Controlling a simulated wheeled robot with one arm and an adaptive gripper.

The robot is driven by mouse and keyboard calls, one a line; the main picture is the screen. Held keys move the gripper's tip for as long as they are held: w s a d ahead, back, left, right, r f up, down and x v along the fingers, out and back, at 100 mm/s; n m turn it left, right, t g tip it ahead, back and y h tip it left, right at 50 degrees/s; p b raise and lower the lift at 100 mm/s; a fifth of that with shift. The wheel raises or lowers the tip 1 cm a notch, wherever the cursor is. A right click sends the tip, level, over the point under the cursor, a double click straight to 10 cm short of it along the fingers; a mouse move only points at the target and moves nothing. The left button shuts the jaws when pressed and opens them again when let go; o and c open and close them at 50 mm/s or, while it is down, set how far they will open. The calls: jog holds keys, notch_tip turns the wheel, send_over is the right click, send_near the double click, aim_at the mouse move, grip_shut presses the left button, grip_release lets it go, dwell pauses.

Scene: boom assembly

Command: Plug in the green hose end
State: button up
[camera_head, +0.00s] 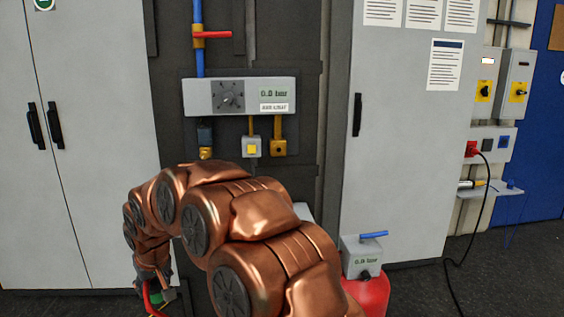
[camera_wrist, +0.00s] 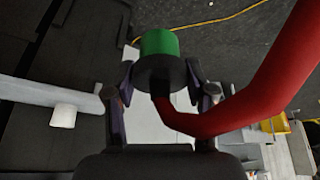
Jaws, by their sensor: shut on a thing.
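The green hose end (camera_wrist: 159,43) has a green cap-like front and a dark collar, with a thick red hose (camera_wrist: 235,110) leaving it. My gripper (camera_wrist: 160,82) is shut on it, one finger on each side of the dark collar. In the head view my gripper (camera_head: 157,291) is low at the bottom left, with a bit of green and the red hose showing there. A grey wall unit (camera_head: 240,96) reads 0.0 bar. Under it hang a dark fitting with a brass end (camera_head: 205,139), a box with a yellow square (camera_head: 251,147) and a brass fitting (camera_head: 278,148). The hose end is apart from these.
A blue pipe with a red-handled valve (camera_head: 212,34) runs above the unit. Grey cabinets stand left (camera_head: 85,150) and right (camera_head: 400,130). A red tank (camera_head: 371,292) with a gauge box stands right of my arm. A black cable (camera_head: 466,215) hangs at the far right.

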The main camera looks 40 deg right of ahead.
jog(key=w+d+r+n+t+h, duration=0.1)
jog(key=w+d+r+t+h, duration=0.2)
jog(key=d, duration=0.6)
jog(key=w+d+r+n+t, duration=0.1)
jog(key=w+d+r+t, duration=0.15)
jog(key=w+d, duration=0.45)
jog(key=w+d+r+n+t+h, duration=0.1)
jog(key=d+r+t+h, duration=0.15)
jog(key=d, duration=0.85)
jog(key=s+d+r+t, duration=0.2)
jog(key=d+r, duration=0.2)
jog(key=d, duration=0.2)
jog(key=s+d+r+n+t+h, duration=0.1)
jog(key=s+d+r+t, duration=0.1)
jog(key=d, duration=0.5)
jog(key=s+d+r+n+t+h, duration=0.1)
jog(key=s+d+r+t, duration=0.2)
jog(key=d+r, duration=0.3)
jog(key=shift+s+d+b, duration=0.25)
jog(key=shift+d+b, duration=0.15)
jog(key=shift+d, duration=0.1)
jog(key=shift+w, duration=0.1)
jog(key=shift+w+d+p, duration=0.9)
jog(key=shift+w+p, duration=0.1)
jog(key=shift+w, duration=0.15)
jog(key=shift+w+d+p, duration=0.85)
jog(key=shift+w+p, duration=0.15)
jog(key=shift+w, duration=0.1)
